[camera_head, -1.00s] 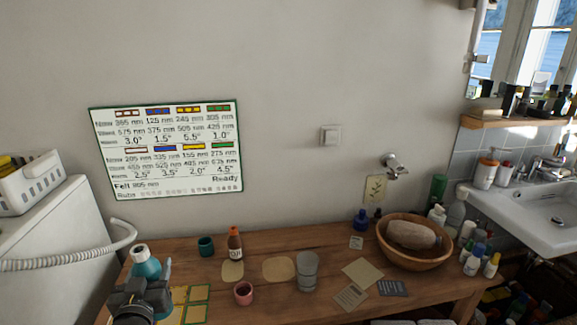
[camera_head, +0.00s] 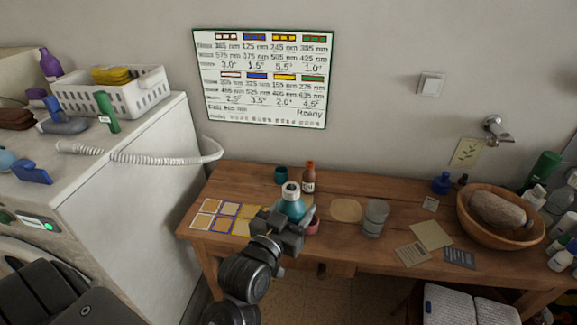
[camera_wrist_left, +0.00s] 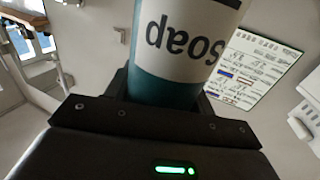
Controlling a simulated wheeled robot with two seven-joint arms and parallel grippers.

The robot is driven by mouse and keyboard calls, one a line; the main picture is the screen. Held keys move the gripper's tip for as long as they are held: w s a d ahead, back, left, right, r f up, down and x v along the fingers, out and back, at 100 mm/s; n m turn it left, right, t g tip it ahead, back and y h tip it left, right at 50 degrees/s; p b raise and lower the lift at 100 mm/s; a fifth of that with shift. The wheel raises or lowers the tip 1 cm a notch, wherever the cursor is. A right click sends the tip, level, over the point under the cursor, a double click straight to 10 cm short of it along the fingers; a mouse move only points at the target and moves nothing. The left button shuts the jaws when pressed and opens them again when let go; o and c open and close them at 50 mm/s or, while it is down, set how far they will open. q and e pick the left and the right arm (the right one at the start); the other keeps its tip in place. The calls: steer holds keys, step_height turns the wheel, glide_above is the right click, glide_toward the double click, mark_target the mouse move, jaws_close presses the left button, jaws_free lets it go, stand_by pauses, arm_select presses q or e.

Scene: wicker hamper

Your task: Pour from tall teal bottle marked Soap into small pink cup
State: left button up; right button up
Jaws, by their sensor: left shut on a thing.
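My left gripper (camera_head: 288,224) is shut on the teal bottle (camera_head: 292,205), which has a white cap and looks about upright. In the left wrist view the bottle (camera_wrist_left: 165,85) stands between the jaws, its white label reading "Soap" upside down. The small pink cup (camera_head: 313,223) is on the wooden table just right of the gripper, partly hidden by it. I cannot tell whether bottle and cup touch. My right gripper is not in view.
Cards (camera_head: 222,212) lie left. A wooden bowl (camera_head: 499,235) stands right. A white appliance (camera_head: 135,170) adjoins the left side.

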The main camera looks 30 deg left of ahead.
arm_select(q)
steer(key=a+n+g+y, duration=0.1)
steer(key=a+n+y, duration=0.3)
steer(key=a, duration=1.4)
steer(key=shift+w+f+y, duration=0.3)
steer(key=shift+y, duration=0.9)
steer(key=shift+w+a, duration=0.1)
steer(key=w+a+f+p, duration=0.1)
steer(key=w+a+f, duration=0.2)
steer(key=w+f, duration=0.3)
steer(key=w+a+f, duration=0.2)
steer(key=w+f, duration=0.4)
steer(key=shift+w+a+f+p, duration=0.25)
steer(key=shift+a+f+p, duration=0.05)
steer(key=shift+a+p, duration=0.1)
